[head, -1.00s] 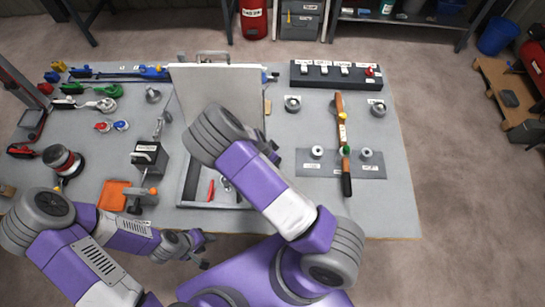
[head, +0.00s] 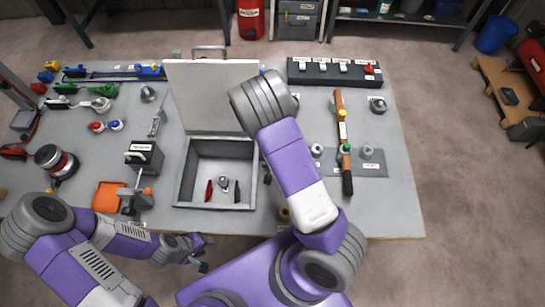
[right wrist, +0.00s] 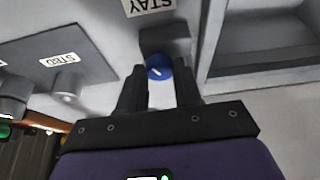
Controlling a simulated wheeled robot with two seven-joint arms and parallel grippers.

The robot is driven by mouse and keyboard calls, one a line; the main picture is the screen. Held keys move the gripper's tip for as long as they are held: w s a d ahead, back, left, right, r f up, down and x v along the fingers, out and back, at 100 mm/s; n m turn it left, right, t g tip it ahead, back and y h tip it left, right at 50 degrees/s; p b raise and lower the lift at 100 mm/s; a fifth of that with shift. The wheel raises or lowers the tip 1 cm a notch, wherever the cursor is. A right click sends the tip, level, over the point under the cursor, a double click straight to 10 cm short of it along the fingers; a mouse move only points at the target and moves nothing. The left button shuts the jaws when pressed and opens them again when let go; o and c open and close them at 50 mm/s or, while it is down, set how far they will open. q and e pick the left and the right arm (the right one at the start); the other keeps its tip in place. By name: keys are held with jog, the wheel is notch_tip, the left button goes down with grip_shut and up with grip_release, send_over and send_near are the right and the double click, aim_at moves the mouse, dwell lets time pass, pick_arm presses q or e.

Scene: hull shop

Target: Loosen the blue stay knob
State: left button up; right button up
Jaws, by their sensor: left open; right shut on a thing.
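The blue stay knob (right wrist: 158,67) shows in the right wrist view, on a dark block below a white STAY label (right wrist: 149,6). My right gripper (right wrist: 159,85) is shut on the knob, one dark finger on each side of it. In the head view the knob and right gripper are hidden behind my right arm. My left gripper (head: 206,254) is open and empty, low in the head view in front of the bench edge. The grey box (head: 180,188) stands on the bench with its pale lid (head: 205,95) raised.
A red-handled tool (head: 208,190) and other small items lie in the box. An orange tray (head: 108,196) and a dark clamp block (head: 145,158) are left of it. A long brown-handled bar (head: 341,130) lies right of my arm. The bench's right front is clear.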

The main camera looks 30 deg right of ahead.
jog(key=shift+n, duration=0.5)
jog(key=o, duration=1)
jog(key=shift+o, duration=0.2)
jog(key=p+v, duration=0.1)
jog(key=v, duration=0.6)
jog(key=shift+s+d+r, duration=0.15)
jog(key=shift+r, duration=0.1)
